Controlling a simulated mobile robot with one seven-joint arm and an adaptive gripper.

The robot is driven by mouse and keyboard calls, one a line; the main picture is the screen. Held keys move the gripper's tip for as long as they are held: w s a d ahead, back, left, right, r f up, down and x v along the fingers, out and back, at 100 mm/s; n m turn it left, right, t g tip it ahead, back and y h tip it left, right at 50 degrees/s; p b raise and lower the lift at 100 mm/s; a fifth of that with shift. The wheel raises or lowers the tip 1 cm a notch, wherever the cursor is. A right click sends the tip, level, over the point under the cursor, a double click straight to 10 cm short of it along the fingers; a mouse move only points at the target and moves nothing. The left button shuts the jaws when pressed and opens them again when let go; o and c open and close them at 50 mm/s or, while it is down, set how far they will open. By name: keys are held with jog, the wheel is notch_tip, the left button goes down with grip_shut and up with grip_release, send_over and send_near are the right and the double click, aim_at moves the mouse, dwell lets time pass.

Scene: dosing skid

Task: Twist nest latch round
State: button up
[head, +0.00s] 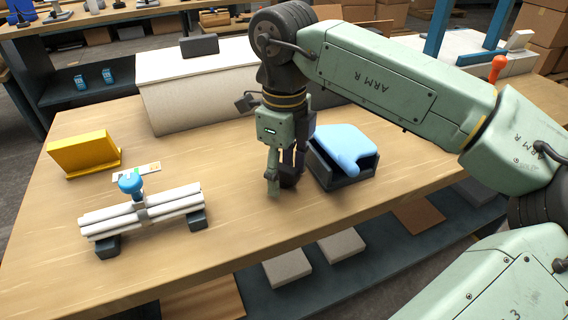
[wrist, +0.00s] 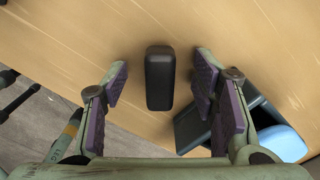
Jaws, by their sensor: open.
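My gripper (head: 284,183) points down over the wooden table, its jaws open. In the wrist view a black rounded block (wrist: 160,78), which looks like the latch, lies between the two spread fingers with a gap on each side. In the head view it is mostly hidden behind the fingers. The dark nest (head: 350,181) stands just right of my gripper, with a light blue rounded piece (head: 345,147) lying in it. The nest also shows at the lower right of the wrist view (wrist: 192,130). I cannot tell how the block joins the nest.
White tubes (head: 142,213) with a blue knob (head: 130,182) rest on black supports at the left. A yellow block (head: 84,153) stands behind them. A white box (head: 200,92) stands at the back.

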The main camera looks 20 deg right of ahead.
jog(key=shift+r+p, duration=2.45)
jog(key=shift+r, duration=1.15)
jog(key=shift+f, duration=0.1)
jog(key=shift+c, duration=0.3)
